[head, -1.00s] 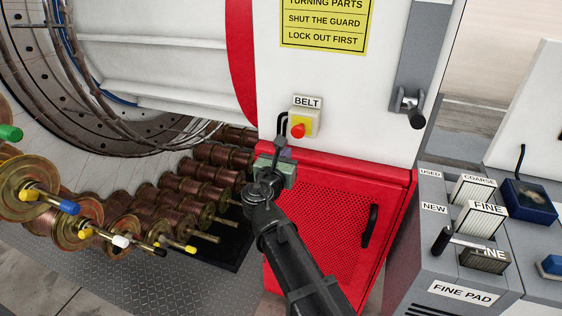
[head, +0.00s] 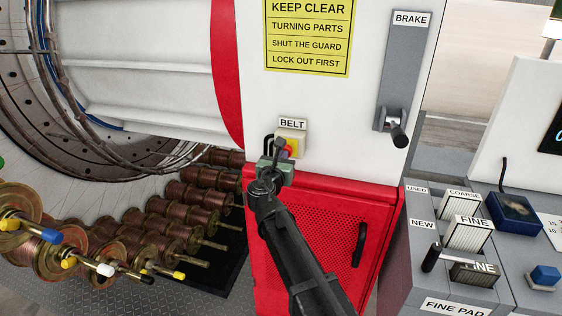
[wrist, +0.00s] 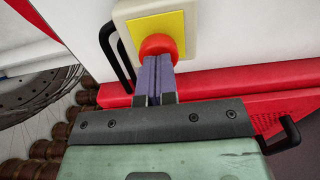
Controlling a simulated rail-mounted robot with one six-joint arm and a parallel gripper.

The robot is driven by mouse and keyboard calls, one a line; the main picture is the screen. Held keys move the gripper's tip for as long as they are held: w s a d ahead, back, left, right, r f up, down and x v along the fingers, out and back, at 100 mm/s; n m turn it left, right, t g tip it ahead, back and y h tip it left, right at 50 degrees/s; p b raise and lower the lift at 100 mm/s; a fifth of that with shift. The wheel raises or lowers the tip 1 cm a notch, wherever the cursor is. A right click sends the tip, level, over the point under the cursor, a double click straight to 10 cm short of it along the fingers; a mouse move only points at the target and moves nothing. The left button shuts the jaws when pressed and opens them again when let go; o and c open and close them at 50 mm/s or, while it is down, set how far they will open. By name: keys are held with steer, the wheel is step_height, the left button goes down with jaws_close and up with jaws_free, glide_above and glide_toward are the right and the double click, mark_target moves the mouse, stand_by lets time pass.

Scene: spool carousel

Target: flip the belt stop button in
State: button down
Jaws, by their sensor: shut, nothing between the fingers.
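The belt stop button is a red knob (wrist: 158,46) on a yellow plate in a cream box (wrist: 120,12), fixed to the white machine panel. In the head view the box (head: 301,138) sits under a BELT label, and the red knob is mostly hidden behind my gripper. My gripper (wrist: 155,62) is shut and empty, its two purple fingers side by side. In the wrist view the fingertips overlap the lower edge of the knob. They are at or very near it; I cannot tell whether they press it.
A black bar handle (wrist: 115,52) stands out just left of the box. The red guard (head: 325,215) with its own handle is below. The brake lever (head: 399,134) is to the right. Wire spools (head: 190,205) fill the lower left.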

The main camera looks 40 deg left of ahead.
steer(key=shift+w, duration=0.1)
steer(key=v, duration=1.4)
steer(key=w+d+f+m+g+h, duration=0.2)
steer(key=d+f+m+g+h, duration=0.3)
steer(key=d+m, duration=0.55)
steer(key=w+d+f+m+g+h, duration=0.1)
steer(key=d+f+m+g+h, duration=0.2)
steer(key=d+f+m, duration=0.6)
steer(key=d+f+m+g+y, duration=0.1)
steer(key=d+m+g, duration=0.3)
steer(key=d+m, duration=0.6)
steer(key=d+f+m+g, duration=0.2)
steer(key=d+m+g, duration=0.3)
steer(key=d, duration=2.2)
steer(key=m, duration=0.5)
steer(key=shift+d+y, duration=0.2)
steer(key=shift+y, duration=0.2)
